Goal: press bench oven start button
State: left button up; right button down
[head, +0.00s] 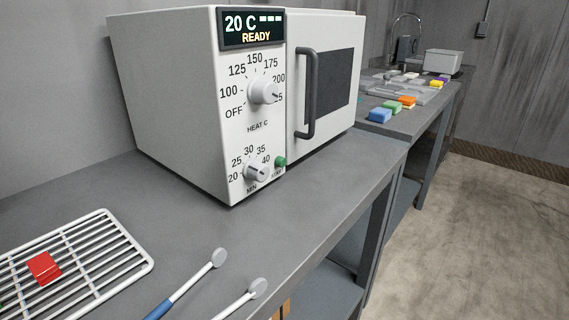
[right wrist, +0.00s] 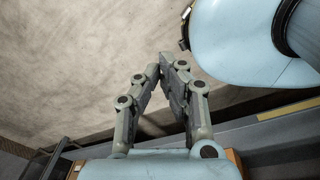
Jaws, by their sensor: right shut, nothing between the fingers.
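The bench oven (head: 170,95) stands on the grey bench with its door shut. Its display (head: 252,28) reads "20 C ---" and "READY". The green start button (head: 280,161) is at the lower right of the control panel, beside the minutes dial (head: 256,171). The heat dial (head: 263,91) is above; nothing covers the button. My right gripper (right wrist: 164,68) shows in the right wrist view, its fingers shut together and empty, with floor behind it. The button is not in that view. Neither gripper shows in the head view.
A white wire rack (head: 128,238) with a red block (head: 43,268) lies at the near left. Two round-ended tools (head: 219,257) lie by the bench's front edge. Sponge-like blocks (head: 380,115) and a grey bin (head: 443,62) stand on the far bench. Bench before the oven is clear.

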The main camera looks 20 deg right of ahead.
dwell(0.3)
